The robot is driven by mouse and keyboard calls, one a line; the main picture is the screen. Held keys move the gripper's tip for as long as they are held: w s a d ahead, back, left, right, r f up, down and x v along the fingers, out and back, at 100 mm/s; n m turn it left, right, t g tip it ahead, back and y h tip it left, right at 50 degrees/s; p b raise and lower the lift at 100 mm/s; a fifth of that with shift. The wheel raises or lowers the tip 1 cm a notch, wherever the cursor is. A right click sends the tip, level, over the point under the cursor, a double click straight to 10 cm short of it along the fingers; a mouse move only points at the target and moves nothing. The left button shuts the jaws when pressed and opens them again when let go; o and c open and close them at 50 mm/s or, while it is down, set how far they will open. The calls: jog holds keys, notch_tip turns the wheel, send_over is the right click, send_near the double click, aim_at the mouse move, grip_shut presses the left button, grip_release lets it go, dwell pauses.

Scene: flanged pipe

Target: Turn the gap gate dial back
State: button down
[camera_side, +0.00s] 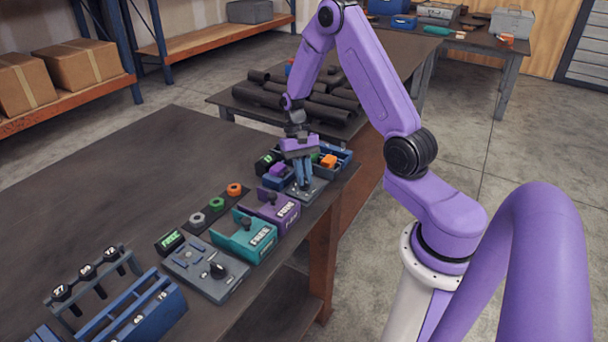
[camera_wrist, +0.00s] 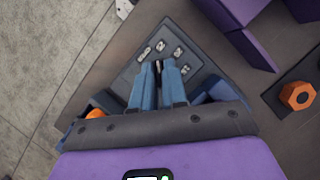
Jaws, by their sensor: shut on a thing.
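A small grey dial plate (camera_wrist: 181,42) with several pale marks lies below my gripper in the wrist view. It also shows in the side view (camera_side: 316,189), near the table's right edge. My gripper (camera_wrist: 159,70) points down at the plate, its blue fingers close together on a small black dial knob (camera_wrist: 158,65). Most of the knob is hidden by the fingers. In the side view my gripper (camera_side: 304,184) stands over the plate and hides the knob. The dial's exact setting cannot be read.
A purple holder (camera_side: 272,209) and a teal holder (camera_side: 245,236) stand nearby. A grey panel with a black knob (camera_side: 217,270) lies further front. A blue bin with an orange block (camera_side: 328,161) is just behind my gripper.

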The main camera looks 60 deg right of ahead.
jog(key=shift+n, duration=0.3)
jog(key=c, duration=1.2)
grip_release()
jog(key=shift+o, duration=0.2)
jog(key=v, duration=1.7)
jog(key=shift+r, duration=0.25)
jog(key=shift+w+a, duration=0.1)
jog(key=shift+w, duration=0.05)
